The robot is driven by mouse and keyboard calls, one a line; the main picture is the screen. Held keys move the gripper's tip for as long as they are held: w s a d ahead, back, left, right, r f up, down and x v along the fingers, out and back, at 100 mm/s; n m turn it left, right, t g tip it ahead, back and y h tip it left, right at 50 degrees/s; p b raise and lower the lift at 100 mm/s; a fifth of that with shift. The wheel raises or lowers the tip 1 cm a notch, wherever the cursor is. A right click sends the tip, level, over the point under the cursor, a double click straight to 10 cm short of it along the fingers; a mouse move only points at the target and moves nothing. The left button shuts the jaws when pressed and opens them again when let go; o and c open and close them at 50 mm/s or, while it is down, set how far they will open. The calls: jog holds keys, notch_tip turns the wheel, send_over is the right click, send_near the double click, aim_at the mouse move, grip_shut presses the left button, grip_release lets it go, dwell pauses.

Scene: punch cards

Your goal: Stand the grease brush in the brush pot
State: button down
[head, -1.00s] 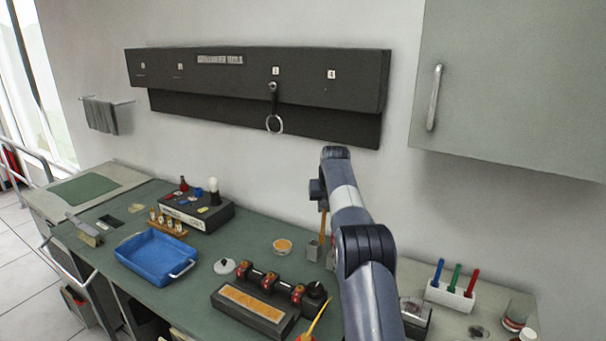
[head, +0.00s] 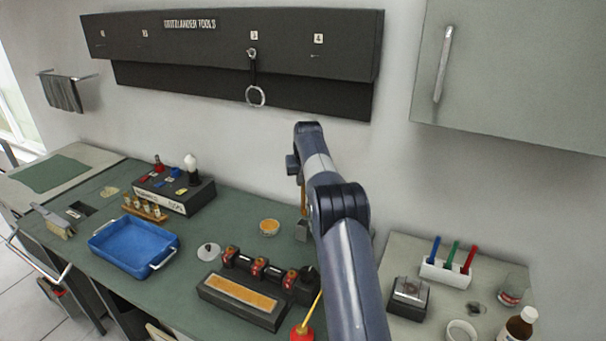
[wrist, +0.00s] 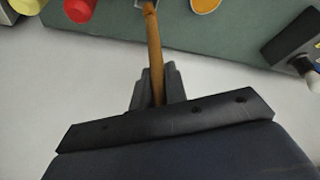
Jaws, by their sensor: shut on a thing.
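The grease brush (head: 303,201) has a slim wooden handle, upright in the head view. My gripper (wrist: 157,82) is shut on this handle, which also shows in the wrist view (wrist: 154,45). In the head view my arm hides most of the gripper. The brush pot (head: 302,231) is a small grey container directly below the brush, partly behind my arm. A bit of its rim shows at the top of the wrist view (wrist: 139,4). The brush's lower end meets the pot's opening in both views. I cannot tell how deep it sits, and the bristles are hidden.
An orange-filled dish (head: 269,227) stands left of the pot. A dark block with red-and-black rollers (head: 259,268) and an oil can with a yellow spout (head: 303,329) are nearer. A blue tray (head: 133,246) lies left. A pen holder (head: 446,272) stands right.

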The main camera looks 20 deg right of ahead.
aim_at(303, 198)
jog(key=shift+f+b, duration=1.45)
jog(key=shift+f, duration=2.4)
jog(key=c, duration=1.3)
grip_release()
jog(key=shift+c, duration=0.2)
jog(key=shift+r, duration=0.1)
jog(key=b+v, duration=0.2)
jog(key=v, duration=0.8)
jog(key=shift+r, duration=0.3)
jog(key=shift+f, duration=0.15)
